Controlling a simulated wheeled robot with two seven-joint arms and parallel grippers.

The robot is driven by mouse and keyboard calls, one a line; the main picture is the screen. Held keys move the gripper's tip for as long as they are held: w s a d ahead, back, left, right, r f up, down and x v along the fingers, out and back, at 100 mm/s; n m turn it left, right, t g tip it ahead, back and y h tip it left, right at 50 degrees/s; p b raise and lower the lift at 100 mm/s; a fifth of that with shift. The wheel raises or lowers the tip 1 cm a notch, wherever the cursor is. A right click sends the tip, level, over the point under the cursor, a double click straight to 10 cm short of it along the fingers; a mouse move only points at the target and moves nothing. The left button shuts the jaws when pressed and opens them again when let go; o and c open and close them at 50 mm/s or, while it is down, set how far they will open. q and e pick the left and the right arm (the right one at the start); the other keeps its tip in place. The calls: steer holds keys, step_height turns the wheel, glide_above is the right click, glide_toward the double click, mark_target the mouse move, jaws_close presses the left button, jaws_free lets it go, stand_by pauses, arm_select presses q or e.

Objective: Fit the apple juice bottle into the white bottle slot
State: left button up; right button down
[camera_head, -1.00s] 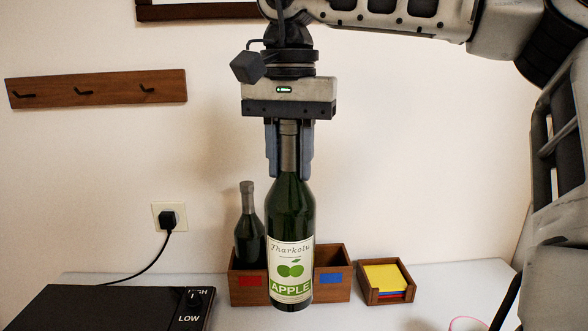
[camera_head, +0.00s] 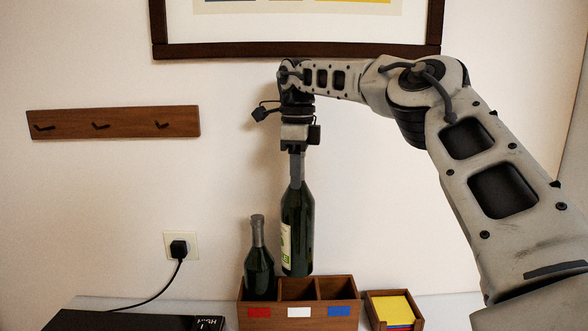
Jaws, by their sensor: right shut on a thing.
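The apple juice bottle (camera_head: 301,224) is dark green glass with a pale label, turned so the label faces left. It hangs upright from my right gripper (camera_head: 296,153), which is shut on its neck. Its base is over or just behind the middle compartment of a wooden box (camera_head: 275,318); the exact depth is hard to tell. The middle compartment has a white tag (camera_head: 299,312) and looks empty. A second dark bottle (camera_head: 259,262) stands in the left compartment, with a red tag (camera_head: 259,312). The right compartment has a blue tag (camera_head: 339,311) and looks empty. My left gripper is not in view.
A wooden note holder (camera_head: 393,310) with yellow paper stands right of the box. A black appliance (camera_head: 130,321) sits at left, its cord running to a wall outlet (camera_head: 180,248). A hook rack (camera_head: 113,122) and framed picture (camera_head: 300,50) are on the wall behind.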

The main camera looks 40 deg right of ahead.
mark_target(298, 200)
steer(key=shift+w+d+m, duration=0.25)
steer(key=shift+d+m, duration=0.1)
steer(key=shift+m, duration=0.05)
step_height(298, 200, down, 6)
steer(key=shift+r, duration=0.2)
steer(key=shift+f+b, duration=0.35)
steer(key=shift+f, duration=0.2)
stand_by(0.6)
